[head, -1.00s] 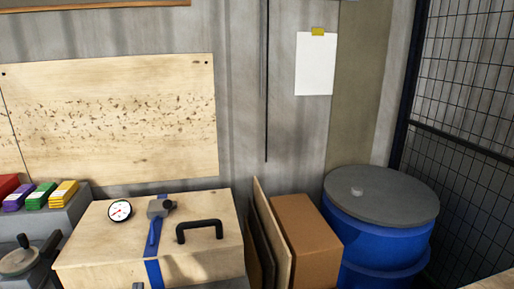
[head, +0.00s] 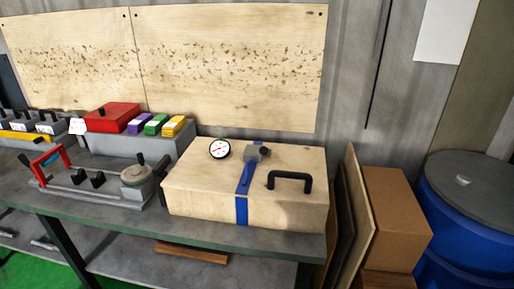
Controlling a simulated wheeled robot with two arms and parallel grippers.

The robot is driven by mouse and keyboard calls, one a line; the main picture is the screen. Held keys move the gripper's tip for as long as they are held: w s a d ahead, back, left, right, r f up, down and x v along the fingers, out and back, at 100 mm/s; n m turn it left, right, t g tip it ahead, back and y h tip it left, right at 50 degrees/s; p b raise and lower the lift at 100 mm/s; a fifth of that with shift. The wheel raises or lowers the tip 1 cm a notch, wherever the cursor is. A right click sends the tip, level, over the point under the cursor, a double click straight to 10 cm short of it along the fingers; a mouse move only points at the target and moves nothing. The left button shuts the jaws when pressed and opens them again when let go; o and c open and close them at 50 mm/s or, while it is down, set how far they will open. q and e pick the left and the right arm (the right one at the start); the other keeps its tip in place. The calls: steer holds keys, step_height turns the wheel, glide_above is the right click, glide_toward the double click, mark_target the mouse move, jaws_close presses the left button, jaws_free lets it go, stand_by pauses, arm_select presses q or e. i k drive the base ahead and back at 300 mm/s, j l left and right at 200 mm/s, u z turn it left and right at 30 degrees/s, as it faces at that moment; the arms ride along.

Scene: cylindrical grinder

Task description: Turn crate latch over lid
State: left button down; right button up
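The wooden crate (head: 200,192) sits on the right end of the grey workbench, with its lid (head: 210,170) down. A black handle (head: 290,180) stands on the right part of the lid. A blue strap (head: 241,210) runs over the lid and down the front. A grey latch-like fitting (head: 258,152) with a blue lever lies on the strap near the back of the lid; I cannot tell whether it is the latch. A round white dial gauge (head: 219,149) is beside it on the left. Neither of my grippers shows in the head view.
Boards, a cardboard box (head: 398,215) and a blue drum (head: 465,245) stand right of the bench.

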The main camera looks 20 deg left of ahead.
mark_target(166, 160)
steer(key=j+u, duration=0.1)
steer(key=u, duration=1.3)
